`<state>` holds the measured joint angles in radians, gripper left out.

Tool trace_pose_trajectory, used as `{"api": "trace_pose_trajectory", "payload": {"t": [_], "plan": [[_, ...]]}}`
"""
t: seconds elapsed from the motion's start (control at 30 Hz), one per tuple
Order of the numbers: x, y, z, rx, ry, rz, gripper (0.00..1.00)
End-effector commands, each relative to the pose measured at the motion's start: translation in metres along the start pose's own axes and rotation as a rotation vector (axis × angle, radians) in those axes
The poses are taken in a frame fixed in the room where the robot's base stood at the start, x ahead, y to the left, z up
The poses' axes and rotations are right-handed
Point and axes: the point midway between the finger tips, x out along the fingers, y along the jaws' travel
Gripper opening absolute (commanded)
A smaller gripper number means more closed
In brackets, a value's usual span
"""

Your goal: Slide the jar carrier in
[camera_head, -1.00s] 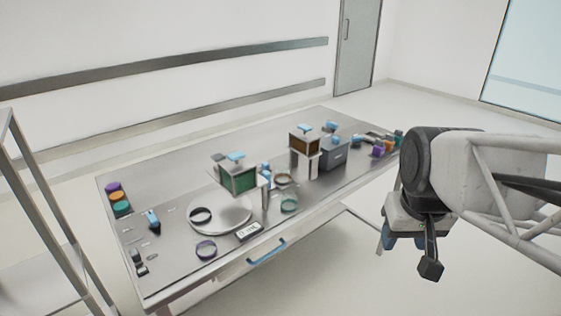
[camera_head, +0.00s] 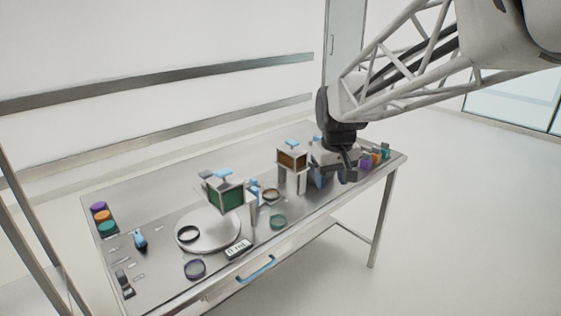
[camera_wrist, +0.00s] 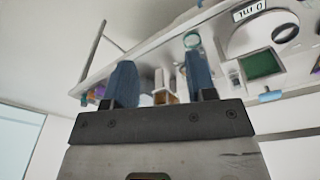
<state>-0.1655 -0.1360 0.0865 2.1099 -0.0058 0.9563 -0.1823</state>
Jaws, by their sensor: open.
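My gripper (camera_head: 322,179) hangs over the right part of the bench in the head view, its blue fingers partly hidden by a dark wrist part. In the wrist view my gripper (camera_wrist: 160,80) is open, with its two blue fingers apart and nothing held. A brown-windowed box on a pale stand (camera_head: 292,160) is just left of it. A grey box with a blue handle, seen earlier beside the stand, is now mostly behind my gripper. I cannot tell for sure which thing is the jar carrier.
A green-windowed box (camera_head: 225,197) stands over a round pale plate (camera_head: 205,238). Several loose rings, one teal (camera_head: 278,222), lie nearby. A blue drawer handle (camera_head: 257,268) is on the front edge. Colored lids (camera_head: 104,219) are at far left, small colored blocks (camera_head: 376,157) at far right.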

Motion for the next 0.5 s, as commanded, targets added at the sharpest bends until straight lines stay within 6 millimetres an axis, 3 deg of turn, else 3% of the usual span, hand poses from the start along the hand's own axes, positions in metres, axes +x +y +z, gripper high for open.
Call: {"api": "trace_pose_trajectory", "payload": {"t": [0.5], "plan": [[0.049,-0.029,-0.121,-0.15,-0.041,-0.018,0.51]]}}
